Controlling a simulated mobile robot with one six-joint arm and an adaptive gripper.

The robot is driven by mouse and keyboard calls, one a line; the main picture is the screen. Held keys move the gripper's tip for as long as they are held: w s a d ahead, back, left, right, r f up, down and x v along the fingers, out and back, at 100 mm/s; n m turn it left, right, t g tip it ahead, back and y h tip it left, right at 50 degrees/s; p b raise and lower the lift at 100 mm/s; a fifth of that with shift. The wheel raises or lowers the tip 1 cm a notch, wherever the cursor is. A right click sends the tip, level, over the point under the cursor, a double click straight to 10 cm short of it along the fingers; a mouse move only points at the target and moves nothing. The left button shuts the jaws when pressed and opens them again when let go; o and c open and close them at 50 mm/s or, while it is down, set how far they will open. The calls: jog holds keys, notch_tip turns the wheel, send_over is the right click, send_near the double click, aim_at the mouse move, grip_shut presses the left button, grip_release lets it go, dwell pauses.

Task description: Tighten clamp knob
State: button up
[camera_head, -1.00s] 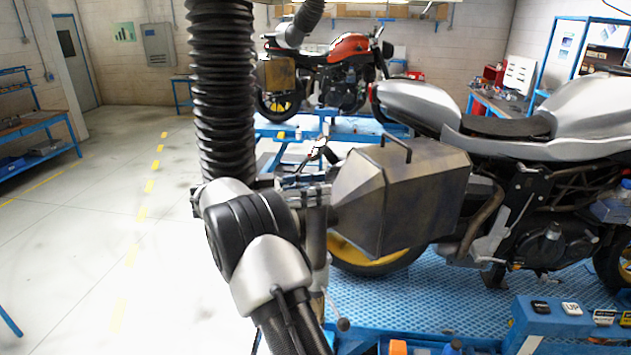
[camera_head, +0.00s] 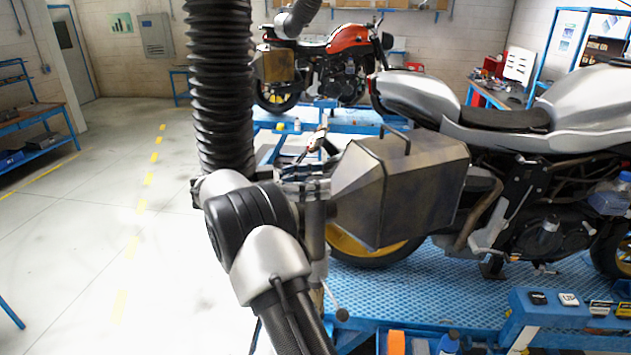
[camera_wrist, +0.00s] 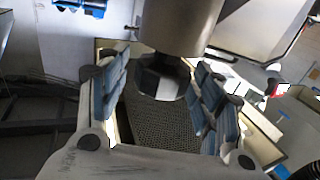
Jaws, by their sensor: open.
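In the wrist view my gripper (camera_wrist: 164,72) is open, with blue-grey pads on both fingers. A dark, faceted, rounded piece (camera_wrist: 160,83), which looks like the clamp knob, shows between the fingers, below the end of a grey cylinder (camera_wrist: 183,25). I see a gap between it and each finger; I cannot tell its depth relative to the fingertips. In the head view my gripper (camera_head: 303,172) is at the left end of the metal side case (camera_head: 400,185) on the silver motorcycle (camera_head: 580,110). The knob is not clearly visible there.
The motorcycle stands on a blue textured lift platform (camera_head: 440,290). A black corrugated hose (camera_head: 222,90) hangs left of the case, close to my arm. A blue control box (camera_head: 560,305) is at lower right. The floor (camera_head: 80,240) at left is clear.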

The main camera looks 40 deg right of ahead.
jog(key=v, duration=0.7)
jog(key=shift+a, duration=0.3)
jog(key=shift+w+r, duration=0.1)
